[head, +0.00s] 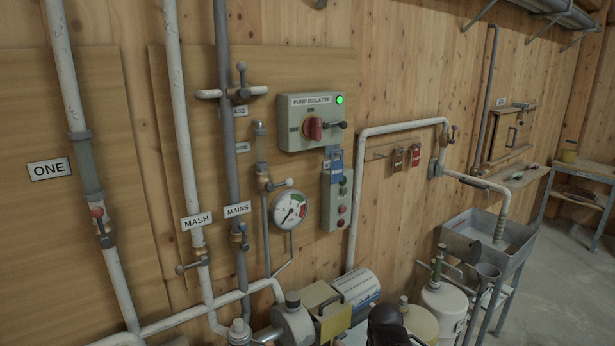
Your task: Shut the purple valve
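No valve in the head view shows a clearly purple colour. A valve with a red-knobbed lever (97,213) sits on the white pipe labelled ONE at the left. A grey-knobbed lever valve (241,70) is on the upper crosspiece beside the MAINS pipe. Small lever valves sit low on the MASH pipe (192,266) and the MAINS pipe (240,230). Another lever valve (277,184) is beside the gauge. My gripper cannot be made out. A dark rounded shape (388,324) at the bottom edge is cut off, and I cannot tell what it is.
A pump isolator box (312,120) with a red knob and lit green lamp is on the wooden wall. A round gauge (290,210) hangs below. A pump (294,322), white containers (444,304) and a metal sink (488,235) stand below. Grey floor (570,280) is clear at right.

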